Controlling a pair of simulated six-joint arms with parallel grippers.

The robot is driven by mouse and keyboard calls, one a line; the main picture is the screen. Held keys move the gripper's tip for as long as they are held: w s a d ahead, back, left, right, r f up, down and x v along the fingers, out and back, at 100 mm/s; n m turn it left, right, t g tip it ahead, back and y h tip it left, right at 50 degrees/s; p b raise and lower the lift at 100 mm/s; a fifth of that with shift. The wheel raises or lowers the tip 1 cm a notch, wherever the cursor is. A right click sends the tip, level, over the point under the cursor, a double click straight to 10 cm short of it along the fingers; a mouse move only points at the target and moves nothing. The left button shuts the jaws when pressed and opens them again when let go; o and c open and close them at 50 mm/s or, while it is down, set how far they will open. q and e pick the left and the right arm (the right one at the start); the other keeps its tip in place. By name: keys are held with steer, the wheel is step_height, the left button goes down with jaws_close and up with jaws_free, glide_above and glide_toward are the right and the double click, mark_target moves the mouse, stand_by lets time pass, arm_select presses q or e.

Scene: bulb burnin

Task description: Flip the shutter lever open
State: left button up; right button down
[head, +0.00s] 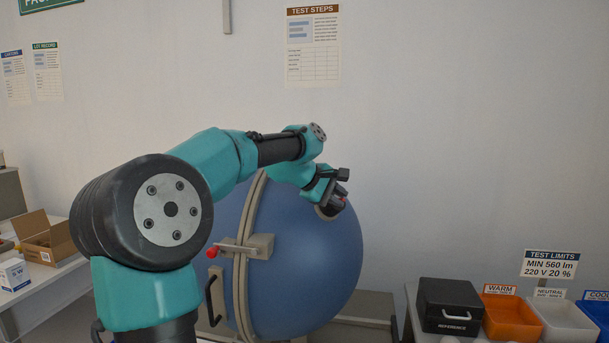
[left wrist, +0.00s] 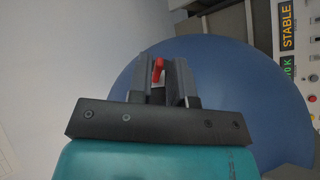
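The large blue sphere (head: 300,260) stands in the middle of the head view and fills much of the left wrist view (left wrist: 225,95). My left gripper (head: 333,205) is at the sphere's upper right side, seen partly from behind its own wrist. In the left wrist view its two dark fingers (left wrist: 160,75) stand a little apart. A red lever (left wrist: 158,68) shows in the gap between them, close to the left finger; whether they touch is unclear. The lever is hidden in the head view. My right gripper is not in view.
A red-tipped latch (head: 212,252) and a black handle (head: 214,298) are on the sphere's left side. A black reference case (head: 450,300), an orange bin (head: 510,318) and a white bin (head: 560,322) stand at the right. A cardboard box (head: 45,240) is on the left table.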

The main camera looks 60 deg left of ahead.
arm_select(q)
steer(key=v, duration=1.5)
steer(key=shift+s+r, duration=0.2)
steer(key=shift+s, duration=0.05)
